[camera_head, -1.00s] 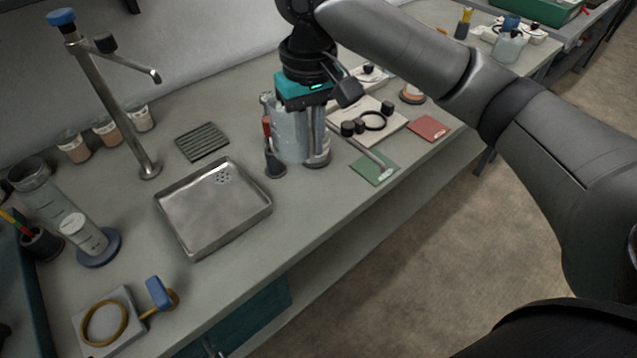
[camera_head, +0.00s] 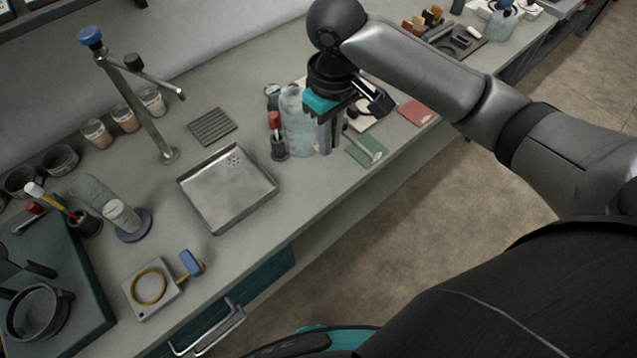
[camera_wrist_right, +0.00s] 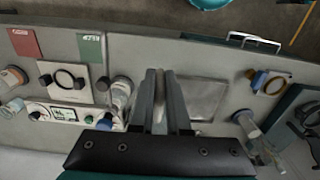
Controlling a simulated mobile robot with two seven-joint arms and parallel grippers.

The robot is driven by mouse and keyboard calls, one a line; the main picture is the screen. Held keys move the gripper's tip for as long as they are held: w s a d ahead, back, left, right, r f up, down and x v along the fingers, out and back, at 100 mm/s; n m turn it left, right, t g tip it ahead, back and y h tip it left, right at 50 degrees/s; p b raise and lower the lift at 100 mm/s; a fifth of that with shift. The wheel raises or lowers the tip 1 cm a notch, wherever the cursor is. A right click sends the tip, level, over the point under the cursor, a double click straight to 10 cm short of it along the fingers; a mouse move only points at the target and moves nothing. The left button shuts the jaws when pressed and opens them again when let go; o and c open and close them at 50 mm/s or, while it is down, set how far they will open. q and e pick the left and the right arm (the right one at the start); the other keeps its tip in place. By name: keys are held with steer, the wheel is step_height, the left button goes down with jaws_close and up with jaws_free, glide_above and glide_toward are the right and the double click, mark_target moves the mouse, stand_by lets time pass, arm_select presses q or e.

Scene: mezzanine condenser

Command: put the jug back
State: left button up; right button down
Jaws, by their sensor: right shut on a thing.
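A translucent, pale jug (camera_head: 297,127) is at the middle of the bench in the head view, right of the metal sink tray. My right gripper (camera_head: 326,138) points down against its right side and is shut on it. The gripper body partly covers the jug, and I cannot tell whether its bottom touches the bench. In the right wrist view the two fingers (camera_wrist_right: 160,100) are close together, with a thin strip between them; the palm hides much of what lies below. My left gripper is not in view.
The sink tray (camera_head: 228,188) and tap (camera_head: 140,110) are left of the jug. A red-topped tool in a dark holder (camera_head: 277,143) stands close beside it. Green mat (camera_head: 366,151) and red mat (camera_head: 418,112) lie right. A tilted cylinder on a blue base (camera_head: 130,222) stands farther left.

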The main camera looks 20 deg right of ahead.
step_height(320, 180, down, 17)
steer(key=shift+f+b, duration=0.15)
steer(key=shift+b, duration=0.8)
steer(key=shift+f, duration=0.15)
steer(key=c, duration=0.9)
jaws_free()
step_height(320, 180, up, 12)
steer(key=shift+r+p, duration=0.2)
steer(key=shift+p, duration=0.6)
